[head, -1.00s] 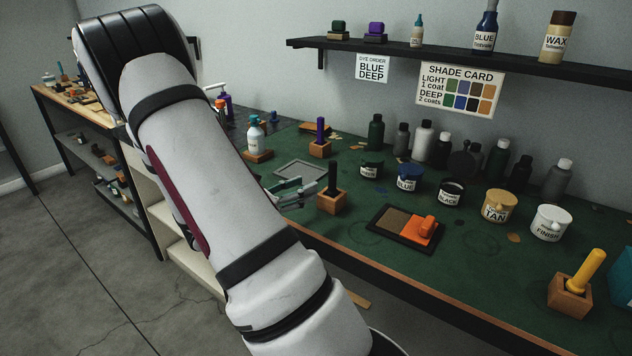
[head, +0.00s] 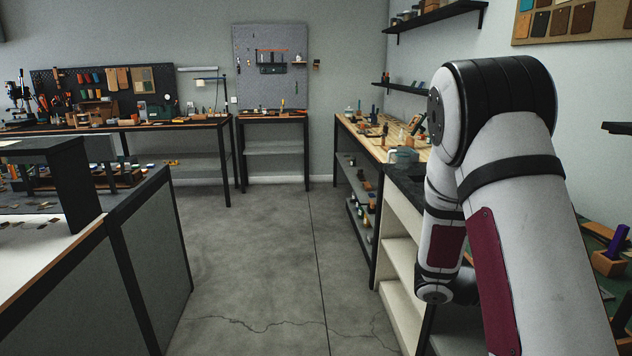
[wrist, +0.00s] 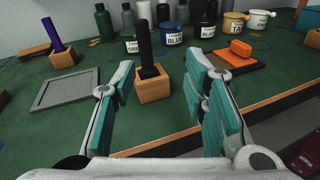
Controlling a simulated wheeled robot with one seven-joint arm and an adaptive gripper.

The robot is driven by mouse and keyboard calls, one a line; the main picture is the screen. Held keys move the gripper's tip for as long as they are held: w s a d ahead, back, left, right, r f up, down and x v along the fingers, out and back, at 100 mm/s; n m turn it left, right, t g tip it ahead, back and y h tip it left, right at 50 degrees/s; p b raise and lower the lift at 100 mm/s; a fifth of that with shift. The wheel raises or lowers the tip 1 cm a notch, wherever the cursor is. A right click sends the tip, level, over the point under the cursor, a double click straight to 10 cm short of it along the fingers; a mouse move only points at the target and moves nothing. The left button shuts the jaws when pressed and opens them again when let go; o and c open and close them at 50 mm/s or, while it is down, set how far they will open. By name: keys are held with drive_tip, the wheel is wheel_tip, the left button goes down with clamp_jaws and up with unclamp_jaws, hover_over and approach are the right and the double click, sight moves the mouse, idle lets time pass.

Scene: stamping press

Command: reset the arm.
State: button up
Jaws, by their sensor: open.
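My arm (head: 520,190) fills the right side of the head view, folded at a black joint at the top. My gripper is outside the head view. In the wrist view my gripper (wrist: 160,65) is open, with teal-lined fingers spread wide and nothing gripped. A black-handled tool (wrist: 145,45) stands upright in a wooden block (wrist: 153,87), seen in the gap between the fingers. The fingers do not appear to touch it.
The green bench top (wrist: 75,119) holds a grey tray (wrist: 66,90), a purple-handled tool (wrist: 52,36) in a block, labelled pots and an orange pad (wrist: 240,47). In the head view, shelving (head: 399,260) stands beside my arm; the grey floor (head: 270,260) is clear.

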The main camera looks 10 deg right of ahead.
drive_tip(key=s+a+r+m+t+y+p, duration=0.1)
drive_tip(key=s+a+r+m+t+y, duration=0.2)
drive_tip(key=a, duration=0.8)
drive_tip(key=s+a+r+m+t+y+p, duration=0.1)
drive_tip(key=s+a+r+m+t+y, duration=0.3)
drive_tip(key=a, duration=0.7)
drive_tip(key=s+a+r+m+t+y+p, duration=0.1)
drive_tip(key=s+a+r+m+t+y, duration=0.3)
drive_tip(key=a+y, duration=0.4)
wheel_tip(320, 180, up, 2)
drive_tip(key=a+m, duration=0.1)
drive_tip(key=a, duration=0.1)
drive_tip(key=shift+a+r, duration=0.15)
drive_tip(key=shift+a, duration=0.25)
drive_tip(key=shift+s, duration=0.1)
drive_tip(key=shift+c, duration=0.8)
